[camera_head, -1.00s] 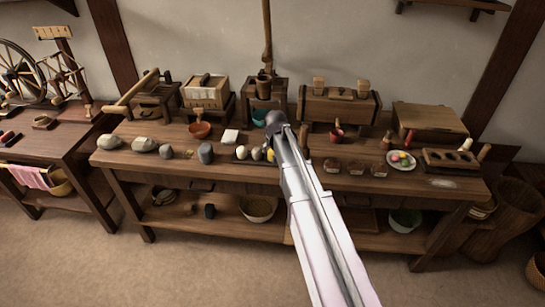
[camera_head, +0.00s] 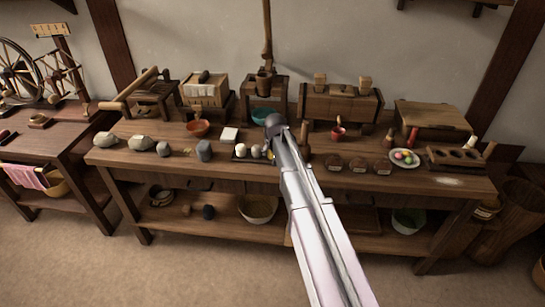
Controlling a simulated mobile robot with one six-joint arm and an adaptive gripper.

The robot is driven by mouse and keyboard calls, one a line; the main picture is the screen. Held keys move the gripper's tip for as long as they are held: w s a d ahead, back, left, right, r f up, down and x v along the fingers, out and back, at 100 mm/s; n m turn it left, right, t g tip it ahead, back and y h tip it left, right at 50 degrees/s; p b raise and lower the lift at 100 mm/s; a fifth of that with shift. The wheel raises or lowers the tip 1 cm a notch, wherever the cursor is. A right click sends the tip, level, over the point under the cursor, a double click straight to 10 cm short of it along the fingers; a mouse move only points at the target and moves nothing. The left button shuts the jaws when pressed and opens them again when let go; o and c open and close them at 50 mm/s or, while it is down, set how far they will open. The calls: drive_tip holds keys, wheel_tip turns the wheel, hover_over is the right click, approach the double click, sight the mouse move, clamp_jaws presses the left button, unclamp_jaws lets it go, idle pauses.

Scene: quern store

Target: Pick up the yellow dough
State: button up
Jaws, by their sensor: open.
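A white plate (camera_head: 393,163) with several small coloured balls, pink, yellow and green among them, lies on the right part of the long wooden bench. The yellow ball (camera_head: 399,156) on it looks like the yellow dough, but it is too small to be sure. A dark tray (camera_head: 238,158) with pale round lumps sits mid-bench, and a bit of yellow shows there beside my arm. My arm rises from the bottom of the picture and covers part of this tray. Its dark rounded end is over the bench, left of the plate. My gripper cannot be made out.
Grey stones (camera_head: 141,143) lie on the bench's left. An orange bowl (camera_head: 198,128), a teal bowl (camera_head: 262,116) and wooden boxes stand behind. Dark round pieces (camera_head: 357,165) and a wooden block with hollows (camera_head: 455,158) flank the plate. The floor in front is clear.

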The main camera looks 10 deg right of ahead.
idle(0.6)
drive_tip(key=c, duration=0.9)
drive_tip(key=shift+c, duration=0.2)
wheel_tip(320, 180, up, 3)
drive_tip(key=p, duration=0.3)
drive_tip(key=shift+r+p, duration=0.2)
drive_tip(key=shift+p, duration=0.1)
drive_tip(key=shift+s+r, duration=0.25)
drive_tip(key=shift+s, duration=0.05)
drive_tip(key=s+d+r+p, duration=0.1)
drive_tip(key=s+d, duration=0.1)
drive_tip(key=s, duration=1.3)
drive_tip(key=shift+s, duration=0.15)
